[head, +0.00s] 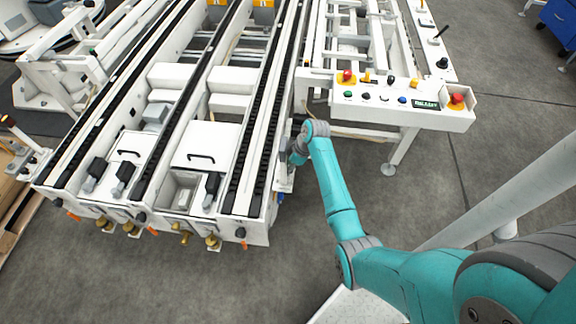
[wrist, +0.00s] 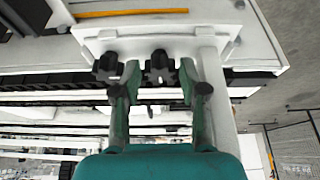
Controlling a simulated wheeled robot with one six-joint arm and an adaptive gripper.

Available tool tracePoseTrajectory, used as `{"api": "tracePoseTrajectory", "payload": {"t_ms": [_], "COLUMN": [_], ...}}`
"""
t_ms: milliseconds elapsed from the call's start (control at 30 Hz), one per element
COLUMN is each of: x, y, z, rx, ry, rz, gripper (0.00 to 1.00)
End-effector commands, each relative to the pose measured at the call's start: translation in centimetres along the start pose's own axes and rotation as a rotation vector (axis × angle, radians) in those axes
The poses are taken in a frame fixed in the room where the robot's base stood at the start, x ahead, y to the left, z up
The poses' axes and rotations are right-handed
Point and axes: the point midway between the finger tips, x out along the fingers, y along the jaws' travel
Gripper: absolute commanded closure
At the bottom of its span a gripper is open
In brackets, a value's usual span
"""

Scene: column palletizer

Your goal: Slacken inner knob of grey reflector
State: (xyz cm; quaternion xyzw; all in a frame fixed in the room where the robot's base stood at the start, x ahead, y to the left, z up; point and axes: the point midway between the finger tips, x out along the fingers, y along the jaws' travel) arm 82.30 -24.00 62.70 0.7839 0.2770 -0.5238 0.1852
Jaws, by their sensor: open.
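Two black star-shaped knobs sit side by side below a white bracket (wrist: 150,38) in the wrist view: a left knob (wrist: 106,68) and a right knob (wrist: 158,66). My gripper (wrist: 158,78) is open, with one teal finger on each side of the right knob. The left knob lies outside the left finger. Contact with either knob cannot be told. No part is clearly recognisable as the grey reflector. In the head view my gripper (head: 296,152) is at the right side of the conveyor, mostly hidden by my wrist, and the knobs are not distinguishable.
The white conveyor (head: 222,130) with black chain rails fills the left and middle of the head view. A control panel (head: 420,108) with coloured buttons stands to the right of my wrist. Grey floor (head: 240,285) is open in front of the conveyor.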

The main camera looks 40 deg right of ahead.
Motion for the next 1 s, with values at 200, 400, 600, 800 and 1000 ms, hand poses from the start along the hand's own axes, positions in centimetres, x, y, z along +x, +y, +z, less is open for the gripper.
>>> {"api": "tracePoseTrajectory", "payload": {"t_ms": [200,400,600,800,1000], "x": [-0.03,-0.03,-0.05,-0.02,-0.04], "y": [0.00,-0.02,0.04,0.14,0.31], "z": [-0.01,-0.01,-0.02,-0.04,-0.12], "rx": [0.000,-0.001,-0.025,-0.109,-0.258], "ry": [0.000,0.000,0.000,0.000,0.001], "rz": [0.000,-0.001,-0.011,-0.047,-0.109], "gripper": [0.80,1.00,1.00,1.00,1.00]}}
